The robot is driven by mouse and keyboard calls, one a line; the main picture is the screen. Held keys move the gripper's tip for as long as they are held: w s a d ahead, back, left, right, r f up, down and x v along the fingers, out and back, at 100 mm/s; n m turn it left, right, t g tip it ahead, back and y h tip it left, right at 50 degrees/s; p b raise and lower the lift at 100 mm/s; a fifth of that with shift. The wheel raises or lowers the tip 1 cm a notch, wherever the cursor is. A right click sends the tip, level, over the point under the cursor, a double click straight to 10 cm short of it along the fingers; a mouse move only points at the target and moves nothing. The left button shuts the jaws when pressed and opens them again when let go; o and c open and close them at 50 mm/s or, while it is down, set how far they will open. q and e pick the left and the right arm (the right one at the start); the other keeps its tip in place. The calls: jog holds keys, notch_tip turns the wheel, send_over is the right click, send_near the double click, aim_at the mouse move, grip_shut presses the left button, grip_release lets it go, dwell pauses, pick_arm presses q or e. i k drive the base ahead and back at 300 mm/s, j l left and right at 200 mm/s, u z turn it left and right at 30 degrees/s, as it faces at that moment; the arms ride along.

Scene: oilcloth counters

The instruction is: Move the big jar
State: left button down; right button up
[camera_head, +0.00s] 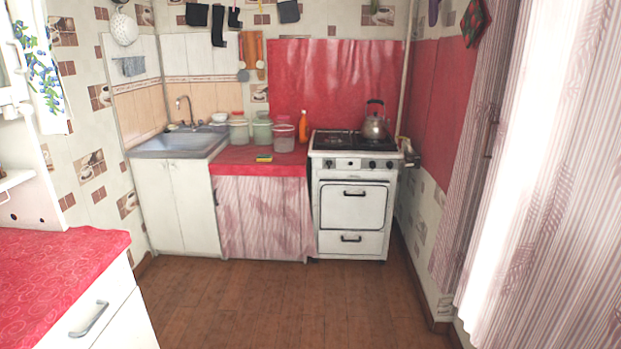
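Three jars with lids stand in a row at the back of the red oilcloth counter (228,160), between the sink and the stove. The left one is a pale jar (238,131) with a pinkish lid. The middle one is a greenish jar (262,131). The right one is a clear jar (283,138) with a pink lid, slightly nearer the front. I cannot tell for sure which is the big jar. Neither of my grippers shows in the head view.
An orange bottle (303,127) stands right of the jars, and a yellow sponge (264,158) lies in front. A kettle (375,125) sits on the white stove (353,215). Another red counter (55,275) is at near left. The wooden floor (285,305) between is clear.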

aim_at(282, 131)
jog(key=i, duration=3.65)
